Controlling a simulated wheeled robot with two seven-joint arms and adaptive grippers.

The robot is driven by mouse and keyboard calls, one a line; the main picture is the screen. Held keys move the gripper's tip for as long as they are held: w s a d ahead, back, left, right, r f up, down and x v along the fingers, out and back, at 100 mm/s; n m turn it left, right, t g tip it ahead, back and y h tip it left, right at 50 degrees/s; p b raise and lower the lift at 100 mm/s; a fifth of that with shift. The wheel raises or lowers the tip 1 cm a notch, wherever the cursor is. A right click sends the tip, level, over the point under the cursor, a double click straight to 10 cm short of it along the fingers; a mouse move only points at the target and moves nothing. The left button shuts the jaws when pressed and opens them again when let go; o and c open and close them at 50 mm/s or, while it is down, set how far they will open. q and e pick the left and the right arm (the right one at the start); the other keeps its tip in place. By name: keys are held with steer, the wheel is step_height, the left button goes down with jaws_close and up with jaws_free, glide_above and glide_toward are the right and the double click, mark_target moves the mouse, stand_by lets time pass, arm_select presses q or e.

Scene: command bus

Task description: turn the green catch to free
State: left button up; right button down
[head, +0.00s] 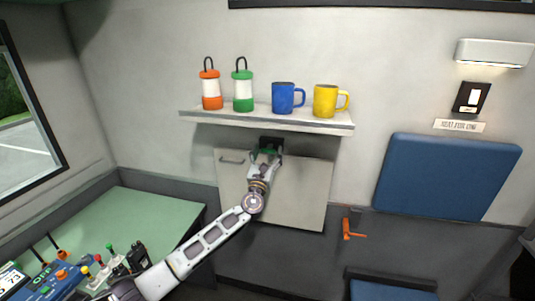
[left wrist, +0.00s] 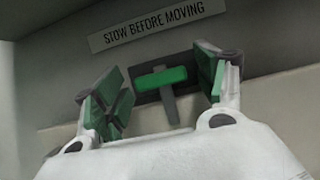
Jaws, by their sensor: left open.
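The green catch (left wrist: 160,78) is a short green bar on a grey stem, set against a dark plate (left wrist: 146,93) in the left wrist view. The bar lies roughly crosswise, slightly tilted. My left gripper (left wrist: 163,84) is open, with one green-padded finger on each side of the catch; I cannot tell whether either touches it. In the head view my left gripper (head: 266,154) reaches the top of a pale panel (head: 305,190) under the shelf, and hides most of the catch. My right gripper is not in view.
A shelf (head: 230,119) above holds an orange lantern (head: 211,90), a green lantern (head: 243,91), a blue mug (head: 283,98) and a yellow mug (head: 325,101). A "STOW BEFORE MOVING" label (left wrist: 155,24) is above the catch. A blue folded seat (head: 445,177) is right.

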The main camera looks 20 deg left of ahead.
arm_select(q)
steer(key=shift+c, duration=0.4)
steer(key=c, duration=0.9)
steer(key=shift+c, duration=0.2)
